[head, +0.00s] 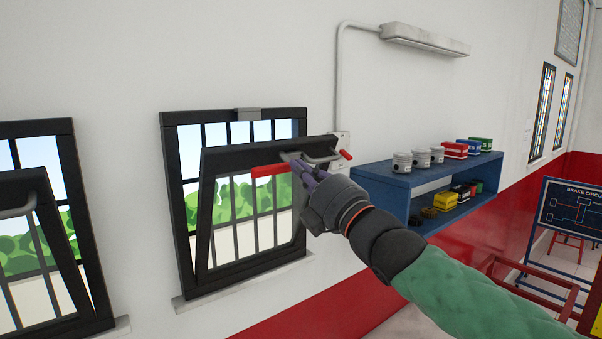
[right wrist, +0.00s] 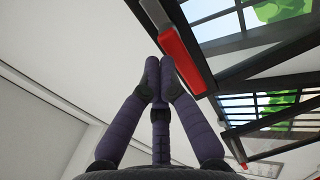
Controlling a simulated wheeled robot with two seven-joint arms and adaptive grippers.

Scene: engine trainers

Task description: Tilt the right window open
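The right window (head: 168,158) is set in the white wall in the head view, with a dark frame. Its inner sash (head: 207,220) leans out at the top, away from the frame, while its bottom stays near the sill. A red handle grip (head: 268,170) is at the sash's top bar, beside a metal bracket; the grip also shows close up in the right wrist view (right wrist: 182,62). My right gripper (head: 298,168) is at this handle, its fingers closed together at the tips (right wrist: 160,72). The grip lies right beside the fingertips; I cannot tell whether they touch. My left gripper is out of view.
Another window (head: 68,160) at the far left has its sash leaning out too. A blue shelf (head: 390,182) with pistons and small boxes stands right of the right window, behind my right arm. A lamp (head: 425,40) is mounted above.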

